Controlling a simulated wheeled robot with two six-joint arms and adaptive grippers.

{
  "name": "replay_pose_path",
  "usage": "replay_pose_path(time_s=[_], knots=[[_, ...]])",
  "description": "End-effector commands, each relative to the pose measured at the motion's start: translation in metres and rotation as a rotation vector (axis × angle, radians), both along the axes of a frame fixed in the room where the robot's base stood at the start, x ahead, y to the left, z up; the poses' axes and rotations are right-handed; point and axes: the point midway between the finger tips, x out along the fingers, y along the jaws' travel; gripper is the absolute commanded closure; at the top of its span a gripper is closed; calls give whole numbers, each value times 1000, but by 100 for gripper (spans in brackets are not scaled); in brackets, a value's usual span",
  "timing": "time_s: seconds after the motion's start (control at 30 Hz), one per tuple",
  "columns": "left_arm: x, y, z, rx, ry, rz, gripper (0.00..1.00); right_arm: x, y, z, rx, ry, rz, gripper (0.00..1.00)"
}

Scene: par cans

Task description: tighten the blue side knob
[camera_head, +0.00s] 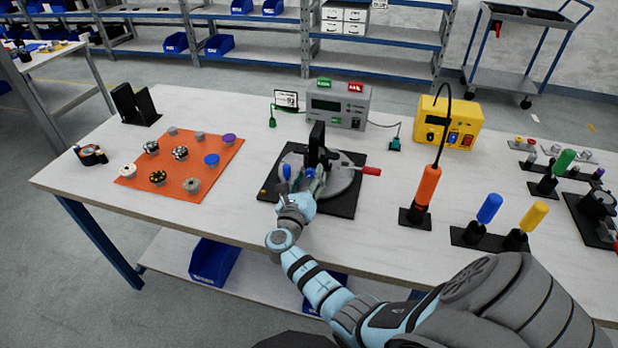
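A fixture stands mid-table, a round grey plate (343,181) on a black base (346,208) with a black upright block (317,146) and a red handle (371,171) at its right. Two small dark blue parts, one at the left (286,172) and one at the right (310,173), show at the fixture's front beside my fingers. I cannot tell which is the side knob. My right gripper (299,184) reaches in from the front, at these blue parts. Its fingers are small and partly hidden, so its opening and any contact are unclear. My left gripper is out of view.
An orange mat (215,184) with several caps and knobs lies to the left. A grey meter box (338,104) and a yellow box (449,124) stand behind. An orange screwdriver (427,187) and colored-handled tools stand to the right. The front left of the table is clear.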

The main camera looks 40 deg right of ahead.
Motion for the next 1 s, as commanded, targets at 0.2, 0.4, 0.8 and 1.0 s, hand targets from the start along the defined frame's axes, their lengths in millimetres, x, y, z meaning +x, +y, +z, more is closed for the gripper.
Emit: replay_pose_path(time_s=[0.2,0.4,0.8,1.0], knots=[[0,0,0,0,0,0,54,0,0,0,0,0,0,92],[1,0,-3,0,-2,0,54,0,0,-1,42,-61,0,100],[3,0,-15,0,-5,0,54,-2,-1,-1,288,-409,0,100],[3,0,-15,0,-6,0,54,-2,0,-1,287,-407,0,60]])
